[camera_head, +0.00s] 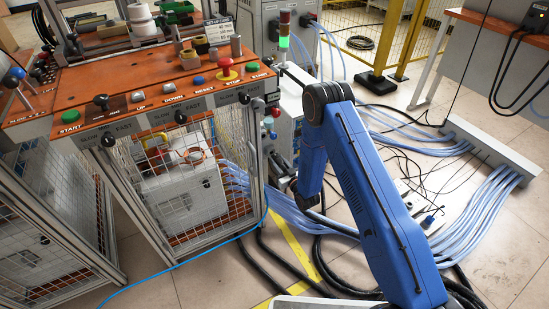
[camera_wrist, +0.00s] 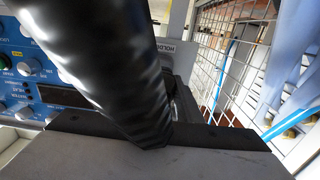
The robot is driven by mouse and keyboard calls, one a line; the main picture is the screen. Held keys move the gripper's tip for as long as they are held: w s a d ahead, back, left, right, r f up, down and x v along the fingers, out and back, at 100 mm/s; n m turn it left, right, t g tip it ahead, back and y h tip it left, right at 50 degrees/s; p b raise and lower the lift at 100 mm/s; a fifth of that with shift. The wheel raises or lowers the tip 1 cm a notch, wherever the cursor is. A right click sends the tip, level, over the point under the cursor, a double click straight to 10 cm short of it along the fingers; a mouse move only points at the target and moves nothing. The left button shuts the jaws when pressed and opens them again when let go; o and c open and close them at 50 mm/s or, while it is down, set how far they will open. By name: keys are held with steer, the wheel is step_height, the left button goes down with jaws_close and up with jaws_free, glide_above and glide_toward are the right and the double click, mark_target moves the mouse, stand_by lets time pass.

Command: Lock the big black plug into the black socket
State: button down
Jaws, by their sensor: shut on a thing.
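The thick black ribbed cable (camera_wrist: 105,65) of the big black plug runs across the wrist view, from upper left down to the middle. It hides most of the plug and the place in front of it. My gripper (camera_wrist: 190,130) shows as a broad grey block with a dark edge at the bottom of the wrist view. It is shut on the plug beside the cable. In the head view my arm bends down in front of the control box, and its lower end is largely hidden. The black socket is not clearly visible, so I cannot tell whether the plug touches it.
A control panel with knobs (camera_wrist: 32,68) is at left in the wrist view. A wire mesh cage (camera_wrist: 232,55) stands at right. In the head view, an orange-topped console (camera_head: 140,85) is left of my arm. Blue hoses (camera_head: 480,215) and black cables cover the floor at right.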

mark_target(282, 166)
steer(key=shift+v, duration=1.55)
